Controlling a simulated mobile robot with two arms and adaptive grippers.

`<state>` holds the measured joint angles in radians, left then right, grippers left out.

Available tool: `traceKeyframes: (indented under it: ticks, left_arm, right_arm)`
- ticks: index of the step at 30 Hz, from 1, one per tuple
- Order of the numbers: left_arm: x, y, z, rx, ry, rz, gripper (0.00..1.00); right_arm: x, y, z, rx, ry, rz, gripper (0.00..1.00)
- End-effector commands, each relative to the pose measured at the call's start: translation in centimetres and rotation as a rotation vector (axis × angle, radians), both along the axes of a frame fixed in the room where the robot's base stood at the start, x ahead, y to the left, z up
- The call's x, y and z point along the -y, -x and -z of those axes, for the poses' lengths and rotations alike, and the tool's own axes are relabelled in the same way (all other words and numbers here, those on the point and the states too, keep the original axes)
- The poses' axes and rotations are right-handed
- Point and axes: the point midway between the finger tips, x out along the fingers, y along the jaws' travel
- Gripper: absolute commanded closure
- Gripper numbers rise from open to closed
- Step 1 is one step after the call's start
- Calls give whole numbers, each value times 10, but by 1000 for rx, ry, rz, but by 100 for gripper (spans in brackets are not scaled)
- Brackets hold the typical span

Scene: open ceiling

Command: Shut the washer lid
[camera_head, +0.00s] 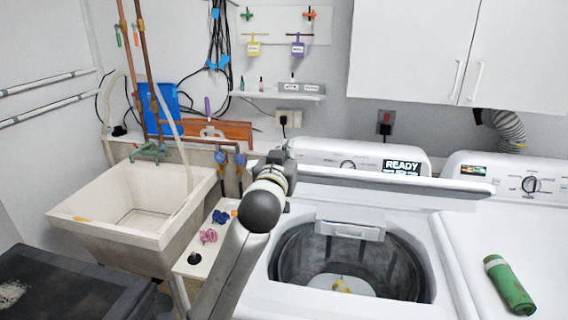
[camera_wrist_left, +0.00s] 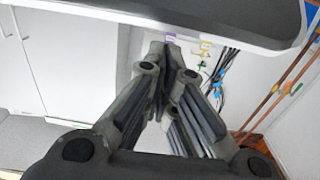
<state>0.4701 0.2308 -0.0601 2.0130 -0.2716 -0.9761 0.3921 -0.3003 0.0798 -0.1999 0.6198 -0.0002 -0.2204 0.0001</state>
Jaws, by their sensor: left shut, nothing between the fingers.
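The washer lid (camera_head: 390,178) stands open above the washer in the head view, seen almost edge-on as a long grey and white strip. The washer tub (camera_head: 345,262) is uncovered below it. My left gripper (camera_head: 280,156) is at the lid's left end, partly hidden by my own wrist. In the left wrist view its fingers (camera_wrist_left: 165,50) are closed together with nothing between them. The lid (camera_wrist_left: 200,12) fills the top of that view, close to the fingertips; I cannot tell whether they touch. My right gripper is out of view.
A green cylinder (camera_head: 509,285) lies on the neighbouring machine at right. A utility sink (camera_head: 140,205) stands at left. A narrow white ledge with pink (camera_head: 208,236) and blue (camera_head: 221,216) items is beside the washer. White cabinets (camera_head: 460,50) hang above.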

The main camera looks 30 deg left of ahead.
Motion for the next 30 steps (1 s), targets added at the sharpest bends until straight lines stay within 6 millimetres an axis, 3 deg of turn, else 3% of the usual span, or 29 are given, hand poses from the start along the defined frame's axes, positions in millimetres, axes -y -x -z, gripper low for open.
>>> traceKeyframes:
  ticks: [10,30]
  left_arm:
    - [6,20,28,-3,0,0,100]
    - [8,25,38,4,-1,0,100]
  right_arm:
    - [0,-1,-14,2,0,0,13]
    - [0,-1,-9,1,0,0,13]
